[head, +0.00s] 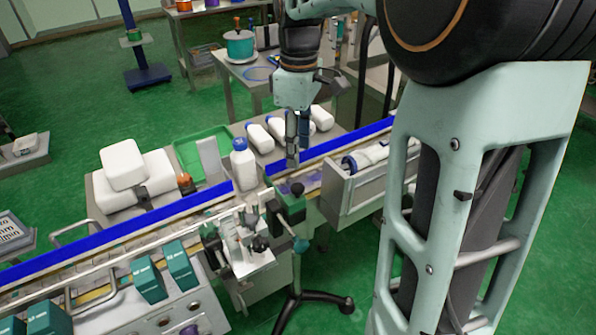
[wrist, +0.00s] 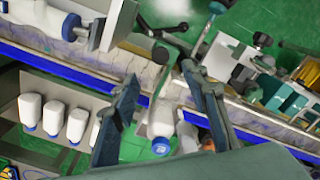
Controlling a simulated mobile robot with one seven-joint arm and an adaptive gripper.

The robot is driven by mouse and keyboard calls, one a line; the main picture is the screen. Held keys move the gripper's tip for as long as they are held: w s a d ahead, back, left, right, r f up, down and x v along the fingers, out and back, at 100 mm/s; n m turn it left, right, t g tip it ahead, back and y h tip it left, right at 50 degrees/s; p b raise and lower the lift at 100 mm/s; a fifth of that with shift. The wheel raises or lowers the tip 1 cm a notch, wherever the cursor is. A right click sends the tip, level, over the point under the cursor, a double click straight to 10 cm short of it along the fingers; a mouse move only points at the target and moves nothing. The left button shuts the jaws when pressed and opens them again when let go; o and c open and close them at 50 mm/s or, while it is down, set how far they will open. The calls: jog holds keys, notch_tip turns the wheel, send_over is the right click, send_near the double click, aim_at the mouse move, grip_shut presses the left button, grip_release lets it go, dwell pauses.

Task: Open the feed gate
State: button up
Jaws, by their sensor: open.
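My gripper (head: 292,156) hangs over the conveyor with its fingers pointing down. In the wrist view the two fingers (wrist: 160,76) are spread apart with nothing held between them. A dark round knob (head: 297,189) sits at the conveyor's near side, just below my fingertips in the head view. It also shows beyond the gap between the fingers in the wrist view (wrist: 160,55). It may belong to the feed gate, but I cannot tell for certain. A white bottle with a blue cap (head: 243,168) stands upright by the conveyor, left of my gripper.
The conveyor's blue rail (head: 150,221) runs diagonally across. Several white bottles (head: 259,138) lie on the table behind, near a green tray (head: 190,160). A metal trough (head: 350,200) holds a bottle (head: 365,157) at right. Clamps and brackets (head: 245,235) crowd the near side.

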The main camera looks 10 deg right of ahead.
aim_at(299, 187)
notch_tip(299, 187, down, 10)
jog(key=shift+f+b, duration=0.1)
jog(key=shift+b, duration=0.35)
jog(key=shift+c, duration=0.5)
grip_shut()
